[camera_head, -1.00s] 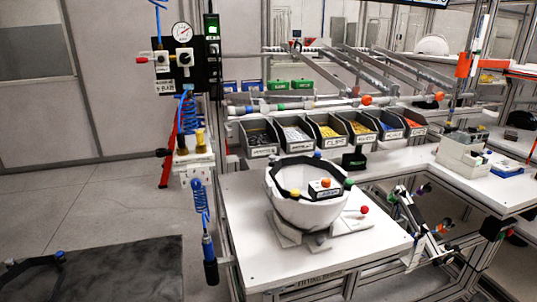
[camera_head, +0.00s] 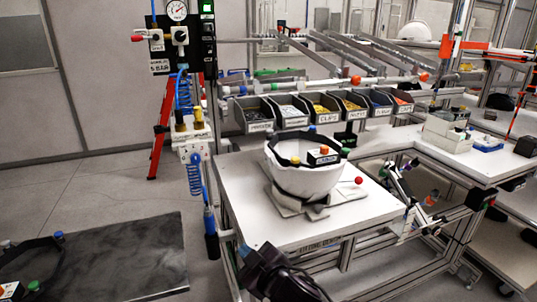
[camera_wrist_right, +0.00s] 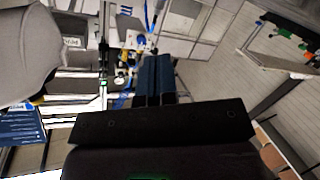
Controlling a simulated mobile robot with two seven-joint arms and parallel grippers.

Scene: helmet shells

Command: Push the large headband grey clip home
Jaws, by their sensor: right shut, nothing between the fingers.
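A white helmet shell (camera_head: 303,182) sits open side up in a pale fixture (camera_head: 290,207) on the white table. A black headband (camera_head: 283,160) lies around its rim, with coloured knobs and a small labelled block (camera_head: 322,156) on it. No grey clip can be made out at this size. My right gripper (camera_head: 246,256) is low in the head view, in front of the table's near edge, below and apart from the shell. Its dark fingers (camera_wrist_right: 155,80) are together and empty in the right wrist view. My left gripper is not in view.
Several labelled bins (camera_head: 327,110) stand behind the table (camera_head: 245,205). A blue coiled hose tool (camera_head: 210,225) hangs left of it. The table's left front surface is clear.

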